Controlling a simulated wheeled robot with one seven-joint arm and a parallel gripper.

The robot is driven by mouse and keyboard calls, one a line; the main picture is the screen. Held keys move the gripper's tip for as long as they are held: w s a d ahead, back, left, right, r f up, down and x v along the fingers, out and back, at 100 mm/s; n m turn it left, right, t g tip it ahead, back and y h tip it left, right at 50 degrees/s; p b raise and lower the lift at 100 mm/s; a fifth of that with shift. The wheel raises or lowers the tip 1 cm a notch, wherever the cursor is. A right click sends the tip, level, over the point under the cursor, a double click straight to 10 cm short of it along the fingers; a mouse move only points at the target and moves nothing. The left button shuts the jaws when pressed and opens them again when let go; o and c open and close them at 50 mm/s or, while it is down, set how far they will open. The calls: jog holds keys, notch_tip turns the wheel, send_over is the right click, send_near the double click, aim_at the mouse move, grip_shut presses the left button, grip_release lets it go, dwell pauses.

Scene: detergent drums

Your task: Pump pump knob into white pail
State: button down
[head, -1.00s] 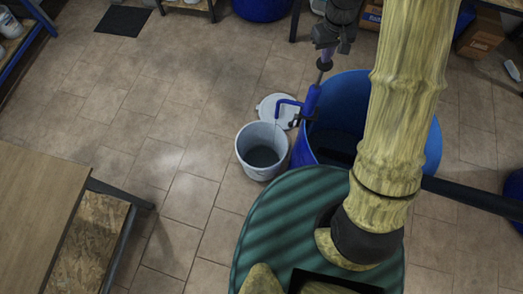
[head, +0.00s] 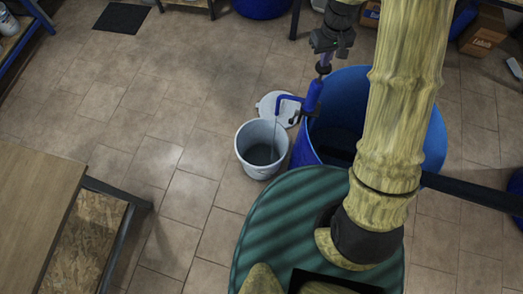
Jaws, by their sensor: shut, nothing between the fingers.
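The dark pump knob (head: 323,69) sits atop the blue hand pump (head: 313,96) on the rim of the open blue drum (head: 345,82). Only a short rod shows between knob and pump body. The pump's blue spout (head: 288,98) bends left and down over the white pail (head: 250,168), which stands on the floor beside the drum. A thin pale line runs from the spout down into the pail, like a stream. My gripper (head: 324,58) is shut, holds nothing, and is directly above the knob, seemingly touching it. Its fingertips are small and hard to make out.
A white lid (head: 270,100) lies on the floor behind the pail. A wooden table (head: 35,205) is at the left. Cardboard boxes (head: 482,30) are at the upper right, and a dark mat (head: 122,17) is at the upper left. The tiled floor left of the pail is clear.

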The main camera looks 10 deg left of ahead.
aim_at(323, 69)
jog(key=shift+s+f+b, duration=0.15)
jog(key=shift+f+b, duration=1.15)
jog(key=shift+f, duration=0.95)
notch_tip(323, 69, up, 12)
jog(key=p, duration=0.8)
jog(key=shift+f+p, duration=0.15)
jog(key=shift+p, duration=0.15)
jog(key=shift+f, duration=0.1)
jog(key=shift+f+b, duration=3.75)
jog(key=shift+f, duration=1.9)
notch_tip(323, 69, up, 12)
jog(key=p, duration=0.8)
jog(key=shift+f, duration=0.2)
